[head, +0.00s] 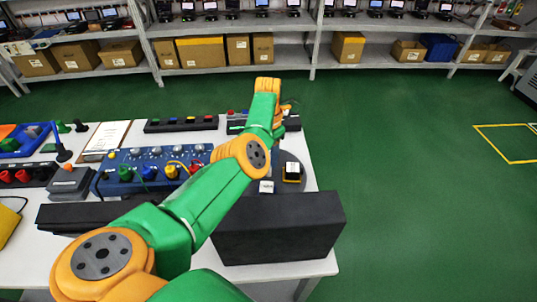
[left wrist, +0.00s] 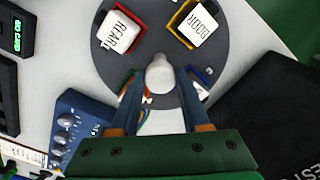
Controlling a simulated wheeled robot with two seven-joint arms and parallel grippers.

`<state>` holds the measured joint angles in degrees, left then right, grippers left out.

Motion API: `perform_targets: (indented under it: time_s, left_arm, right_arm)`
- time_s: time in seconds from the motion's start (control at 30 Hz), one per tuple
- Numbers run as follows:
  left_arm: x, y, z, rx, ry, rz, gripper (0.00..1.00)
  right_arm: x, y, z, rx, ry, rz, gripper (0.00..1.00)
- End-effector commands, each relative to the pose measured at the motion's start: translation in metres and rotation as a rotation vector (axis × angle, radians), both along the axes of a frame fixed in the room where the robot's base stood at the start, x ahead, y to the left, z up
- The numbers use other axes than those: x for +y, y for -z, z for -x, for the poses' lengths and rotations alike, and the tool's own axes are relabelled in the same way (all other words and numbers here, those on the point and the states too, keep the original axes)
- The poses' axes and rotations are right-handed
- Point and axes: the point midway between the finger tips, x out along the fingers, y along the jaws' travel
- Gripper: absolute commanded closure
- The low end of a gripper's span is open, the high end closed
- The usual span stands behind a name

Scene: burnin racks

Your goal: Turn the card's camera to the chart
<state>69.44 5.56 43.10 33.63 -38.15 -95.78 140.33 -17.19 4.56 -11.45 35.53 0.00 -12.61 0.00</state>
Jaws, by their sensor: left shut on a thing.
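In the left wrist view my left gripper (left wrist: 160,84) is shut on the pale rounded knob (left wrist: 159,72) at the middle of a grey round turntable (left wrist: 160,18). A white-topped block marked REAR (left wrist: 119,31) stands on the turntable at upper left, and one marked DOOR (left wrist: 199,23) at upper right. More blocks on the disc are partly hidden behind the fingers. I cannot tell which block is the card's camera. No chart is clearly identifiable. My right gripper is not in view.
A large black box (head: 278,228) stands at the table's front right, close to the turntable. A blue panel with knobs (head: 130,178) sits left of my arm. A green-lit display (left wrist: 17,36) shows in the left wrist view. Shelves with boxes (head: 200,52) line the back.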

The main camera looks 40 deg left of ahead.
Motion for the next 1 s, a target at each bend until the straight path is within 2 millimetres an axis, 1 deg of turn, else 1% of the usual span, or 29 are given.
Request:
perform_targets:
  time_s: [0.03,0.4,1.0]
  left_arm:
    - [0.0018,-0.0024,-0.0015,-0.007,-0.020,-0.006,1.00]
    - [0.0018,-0.0024,-0.0014,-0.007,-0.111,-0.006,1.00]
    - [0.0016,-0.0023,-0.0014,-0.007,-0.132,-0.005,1.00]
  right_arm:
    - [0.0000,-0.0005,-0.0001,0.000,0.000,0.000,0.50]
    - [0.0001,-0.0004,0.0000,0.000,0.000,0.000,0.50]
    - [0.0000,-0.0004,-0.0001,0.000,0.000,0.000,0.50]
